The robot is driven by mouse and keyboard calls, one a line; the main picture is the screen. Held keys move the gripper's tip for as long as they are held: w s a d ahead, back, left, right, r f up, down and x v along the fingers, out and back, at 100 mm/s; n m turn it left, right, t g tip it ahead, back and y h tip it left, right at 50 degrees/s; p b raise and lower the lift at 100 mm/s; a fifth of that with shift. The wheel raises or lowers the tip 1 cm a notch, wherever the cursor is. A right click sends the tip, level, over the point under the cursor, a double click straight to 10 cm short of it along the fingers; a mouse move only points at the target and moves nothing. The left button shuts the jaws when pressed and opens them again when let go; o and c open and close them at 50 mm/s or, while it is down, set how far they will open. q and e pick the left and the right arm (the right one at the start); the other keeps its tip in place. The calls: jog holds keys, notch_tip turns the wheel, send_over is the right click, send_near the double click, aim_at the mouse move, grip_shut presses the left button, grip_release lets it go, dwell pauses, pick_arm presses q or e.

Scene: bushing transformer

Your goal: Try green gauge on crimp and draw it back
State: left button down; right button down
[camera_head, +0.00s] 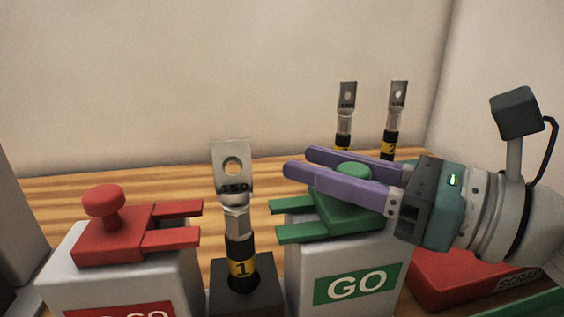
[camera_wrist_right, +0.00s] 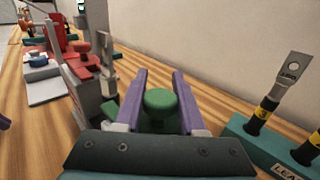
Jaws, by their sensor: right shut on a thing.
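The green gauge (camera_head: 345,213) has a round knob on top and two prongs pointing left. It is on or just above the white GO block (camera_head: 305,262); I cannot tell whether it touches. My right gripper (camera_head: 300,162) is shut on its knob, which also shows between the fingers in the right wrist view (camera_wrist_right: 160,100). The crimp lug (camera_head: 237,222), with a yellow band marked 1, stands upright in a dark holder (camera_head: 245,290) left of the prongs. The prong tips look apart from it. My left gripper is not seen in the head view.
A red forked gauge (camera_head: 115,235) sits on another white block (camera_head: 75,275) at the left. Two more lugs (camera_head: 345,115) (camera_head: 397,115) stand behind my right gripper. A red scrap bin (camera_head: 450,280) is at the lower right. A wall closes off the back.

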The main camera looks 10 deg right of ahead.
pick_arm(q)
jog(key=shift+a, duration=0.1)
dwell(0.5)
pick_arm(e)
jog(key=shift+a, duration=0.1)
pick_arm(q)
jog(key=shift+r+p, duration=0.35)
jog(key=shift+p, duration=0.05)
pick_arm(e)
jog(key=shift+a+r, duration=0.15)
jog(key=shift+a, duration=0.15)
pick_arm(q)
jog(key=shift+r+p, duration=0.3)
pick_arm(e)
jog(key=shift+a, duration=0.5)
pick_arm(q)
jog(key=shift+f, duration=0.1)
pick_arm(e)
jog(key=shift+a, duration=0.15)
jog(key=c, duration=0.5)
grip_release()
